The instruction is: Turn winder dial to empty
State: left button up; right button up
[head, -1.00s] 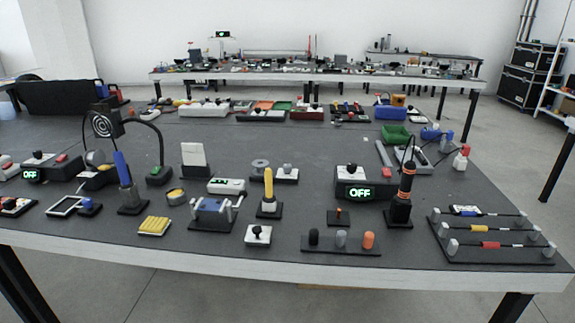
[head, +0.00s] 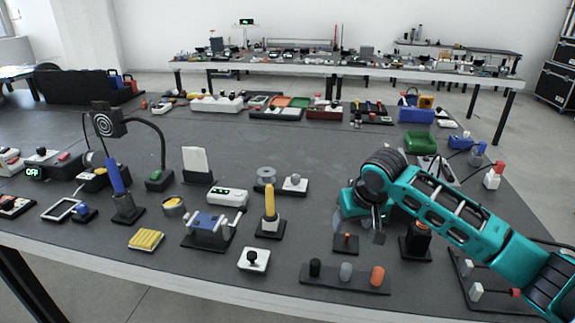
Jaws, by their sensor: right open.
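A grey spool (head: 266,175) and a pale round knob (head: 295,181) stand on a small black base near the middle of the table. This looks like the winder with its dial, though I cannot read any marking on it. My right gripper (head: 362,226) comes in from the right and points down over the table, to the right of and nearer than the spool and knob. It is open, apart from the knob, and I see nothing held. My left gripper is not in view.
A yellow-handled tool (head: 269,200) stands upright just in front of the spool. A white box with a green display (head: 227,196) lies to its left. A small black block (head: 345,244) sits below my right gripper. The table behind the knob is clear.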

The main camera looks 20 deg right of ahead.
aim_at(295, 178)
jog(key=i, duration=1.1)
